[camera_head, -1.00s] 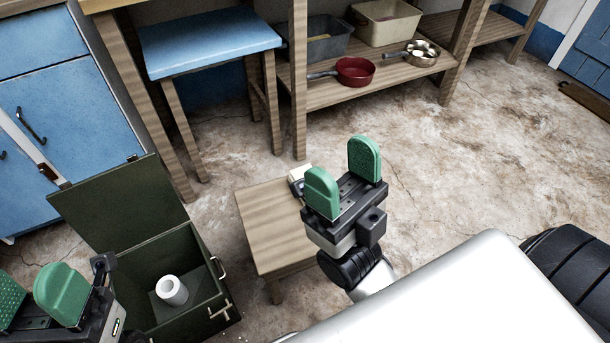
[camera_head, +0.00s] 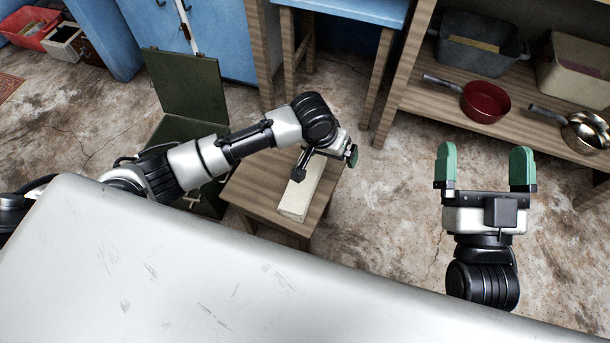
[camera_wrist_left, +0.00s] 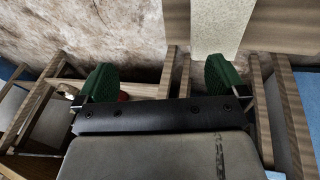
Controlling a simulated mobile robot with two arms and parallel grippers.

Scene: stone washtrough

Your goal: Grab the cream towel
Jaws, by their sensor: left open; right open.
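The cream towel (camera_head: 300,190) is a folded strip lying along the small wooden stool (camera_head: 250,190). Its far end is partly hidden under my left wrist. My left gripper (camera_head: 350,155) is at the stool's far right edge, beyond and above the towel, seen nearly side-on. In the left wrist view its green fingers (camera_wrist_left: 161,78) are spread with nothing between them, and the cream towel (camera_wrist_left: 220,28) shows at the top, beyond the right finger. My right gripper (camera_head: 487,168) is open and empty above the floor, right of the stool.
An open dark green box (camera_head: 187,85) stands left of the stool, partly behind my left arm. A blue-topped stool (camera_head: 350,8) and a wooden shelf (camera_head: 420,103) with a red pan (camera_head: 485,101) stand behind. The floor between stool and shelf is clear.

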